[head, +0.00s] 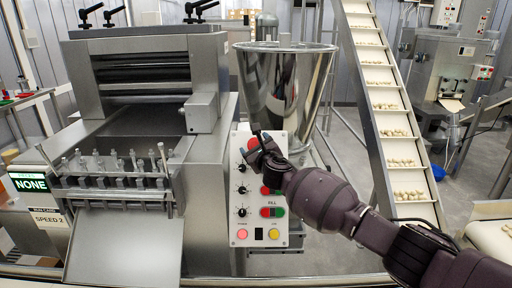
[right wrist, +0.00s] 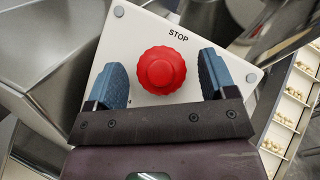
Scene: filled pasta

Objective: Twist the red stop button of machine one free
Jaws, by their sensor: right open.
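The red stop button (right wrist: 161,70) shows in the right wrist view on a pale panel, under the label STOP. In the head view a bit of the red button (head: 253,143) shows near the top of the white control panel (head: 240,190), partly hidden by my gripper. My right gripper (head: 256,142) is at the top of this panel. In the right wrist view its two blue fingers (right wrist: 165,80) stand open on either side of the button, with gaps between finger and button. I cannot tell how far they reach over it. My left gripper is not in view.
The panel also has black knobs (head: 242,189), a green and red FILL switch (head: 272,212) and lit lamps below. A steel machine (head: 150,80) stands left, a steel hopper (head: 285,85) behind. An inclined conveyor (head: 385,105) carrying pasta rises on the right.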

